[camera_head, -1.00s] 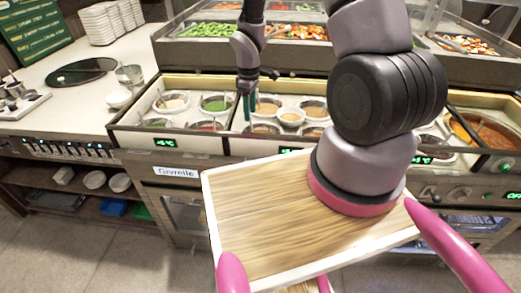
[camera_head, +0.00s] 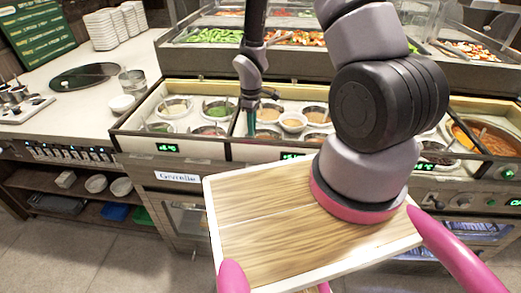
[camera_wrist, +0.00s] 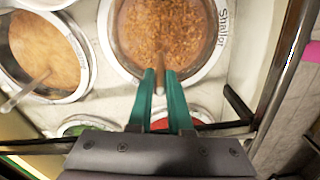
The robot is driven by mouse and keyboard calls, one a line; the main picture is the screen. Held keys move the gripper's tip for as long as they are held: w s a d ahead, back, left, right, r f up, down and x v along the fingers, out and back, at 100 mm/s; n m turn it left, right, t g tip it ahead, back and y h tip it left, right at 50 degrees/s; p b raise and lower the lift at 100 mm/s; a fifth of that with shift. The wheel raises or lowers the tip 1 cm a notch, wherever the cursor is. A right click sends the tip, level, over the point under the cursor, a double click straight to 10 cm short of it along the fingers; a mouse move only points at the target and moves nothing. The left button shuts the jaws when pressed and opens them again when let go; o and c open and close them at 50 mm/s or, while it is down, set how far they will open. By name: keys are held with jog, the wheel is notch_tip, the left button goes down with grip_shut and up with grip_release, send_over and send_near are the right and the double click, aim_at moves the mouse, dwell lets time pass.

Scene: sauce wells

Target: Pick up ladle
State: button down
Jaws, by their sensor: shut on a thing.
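My gripper (camera_wrist: 160,76) has two green fingers and is shut on the thin handle of a ladle (camera_wrist: 159,89), seen in the wrist view. The handle runs toward a round well of reddish-brown, grainy sauce (camera_wrist: 165,32); the ladle's bowl is not visible. In the head view my gripper (camera_head: 250,118) points down among the sauce wells, and the ladle is too small to make out there.
A tan sauce well (camera_wrist: 45,55) with another handle in it lies to the left in the wrist view. Red (camera_wrist: 172,124) and green (camera_wrist: 85,127) wells show below, partly hidden. A raised food display (camera_head: 300,62) stands behind the wells.

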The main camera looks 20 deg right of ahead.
notch_tip(320, 180, up, 10)
jog(key=shift+r, duration=0.1)
dwell(0.5)
jog(key=shift+f, duration=0.25)
jog(key=shift+f, duration=3.95)
jog(key=shift+r, duration=4.65)
